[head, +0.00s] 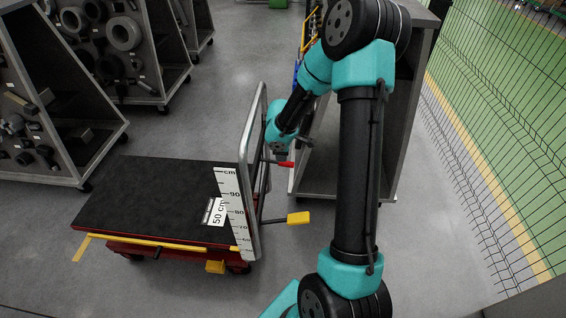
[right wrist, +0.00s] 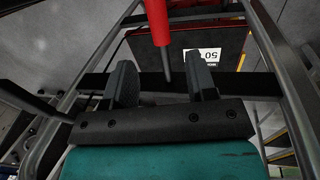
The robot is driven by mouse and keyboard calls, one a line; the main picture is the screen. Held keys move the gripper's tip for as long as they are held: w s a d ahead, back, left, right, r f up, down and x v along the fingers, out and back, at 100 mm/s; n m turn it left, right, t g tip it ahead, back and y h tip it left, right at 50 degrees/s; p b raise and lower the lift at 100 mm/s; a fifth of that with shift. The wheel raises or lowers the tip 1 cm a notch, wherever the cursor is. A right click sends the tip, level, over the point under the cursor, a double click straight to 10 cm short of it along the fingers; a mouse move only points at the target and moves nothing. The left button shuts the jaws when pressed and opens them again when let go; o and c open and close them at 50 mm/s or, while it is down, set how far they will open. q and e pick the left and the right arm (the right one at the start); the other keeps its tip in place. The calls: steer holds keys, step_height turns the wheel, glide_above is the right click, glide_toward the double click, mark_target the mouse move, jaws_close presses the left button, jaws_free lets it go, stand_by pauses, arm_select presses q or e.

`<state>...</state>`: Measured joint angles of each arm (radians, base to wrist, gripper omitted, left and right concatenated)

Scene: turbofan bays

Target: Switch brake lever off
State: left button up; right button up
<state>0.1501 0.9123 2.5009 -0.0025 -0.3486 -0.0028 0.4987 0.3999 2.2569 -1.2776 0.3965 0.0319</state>
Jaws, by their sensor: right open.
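A red-handled lever (head: 285,164) sticks out at the handle frame of a flat trolley in the head view. A yellow-ended lever (head: 298,218) sticks out lower on the same side. The pictures do not say which is the brake lever. My right gripper (head: 279,150) is just above the red lever, partly hidden by its own arm. In the right wrist view my right gripper (right wrist: 163,68) is open, and the red handle (right wrist: 158,20) with its dark rod lies ahead of and between the two fingers. I cannot tell whether they touch. My left gripper is not in view.
The trolley (head: 150,200) has a black deck, a grey tubular handle frame (head: 248,130) and a ruler sign. Grey racks with round parts (head: 125,35) stand at the left, and a grey cabinet (head: 405,120) stands behind my arm. A wire fence runs along the right.

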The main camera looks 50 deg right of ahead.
mark_target(286, 164)
steer(key=shift+w+d+f, duration=0.15)
steer(key=shift+d+f, duration=0.05)
steer(key=shift+f, duration=1.1)
steer(key=shift+w+d+f, duration=0.1)
steer(key=shift+d+f, duration=0.1)
steer(key=shift+f, duration=1.05)
steer(key=shift+w+d+f, duration=0.15)
steer(key=shift+d+f, duration=0.05)
steer(key=shift+f, duration=1.1)
steer(key=shift+c, duration=0.5)
jaws_close()
